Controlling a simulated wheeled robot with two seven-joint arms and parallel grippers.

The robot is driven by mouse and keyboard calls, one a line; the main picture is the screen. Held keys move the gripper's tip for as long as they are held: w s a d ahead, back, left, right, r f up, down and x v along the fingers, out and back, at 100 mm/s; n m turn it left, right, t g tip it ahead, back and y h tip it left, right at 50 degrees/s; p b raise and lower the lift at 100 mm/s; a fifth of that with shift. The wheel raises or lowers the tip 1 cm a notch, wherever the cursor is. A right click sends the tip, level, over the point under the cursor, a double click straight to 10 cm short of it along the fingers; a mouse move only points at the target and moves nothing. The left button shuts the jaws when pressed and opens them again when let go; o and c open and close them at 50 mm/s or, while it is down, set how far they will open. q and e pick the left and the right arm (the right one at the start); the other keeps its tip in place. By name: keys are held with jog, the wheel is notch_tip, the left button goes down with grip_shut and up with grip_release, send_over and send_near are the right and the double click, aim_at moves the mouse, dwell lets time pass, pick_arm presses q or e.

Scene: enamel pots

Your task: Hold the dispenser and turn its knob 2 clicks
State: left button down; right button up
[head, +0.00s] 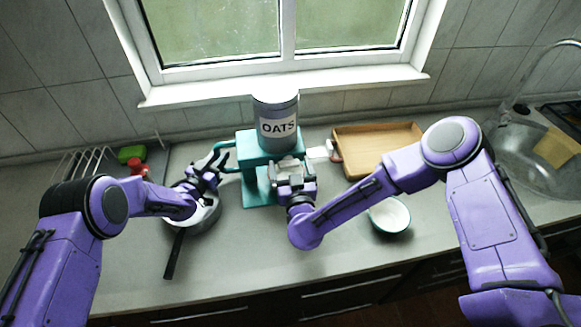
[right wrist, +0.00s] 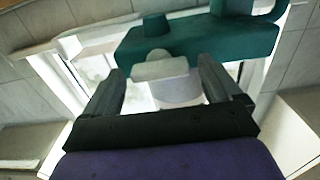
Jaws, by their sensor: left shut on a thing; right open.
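The dispenser is a teal stand (head: 254,150) with a grey canister (head: 277,112) labelled OATS, standing upright on the counter. Its teal handle (head: 226,146) sticks out to the left. My left gripper (head: 217,163) is shut on this handle. My right gripper (head: 288,170) is open at the dispenser's front. In the right wrist view, the pale grey knob (right wrist: 160,69) lies between the two open fingers of my right gripper (right wrist: 160,78), with gaps on both sides. The teal body (right wrist: 200,38) shows behind it. The head view mostly hides the knob behind the right gripper.
A pan (head: 205,217) with a dark handle lies below my left gripper. A white bowl with a teal outside (head: 391,216) stands right of my right forearm. A wooden tray (head: 345,131) is behind it. A rack (head: 82,162) and green item (head: 131,153) are at left, a sink (head: 520,155) at right.

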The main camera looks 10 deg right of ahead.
jog(key=c, duration=1.1)
jog(key=shift+o, duration=0.2)
jog(key=shift+m, duration=0.3)
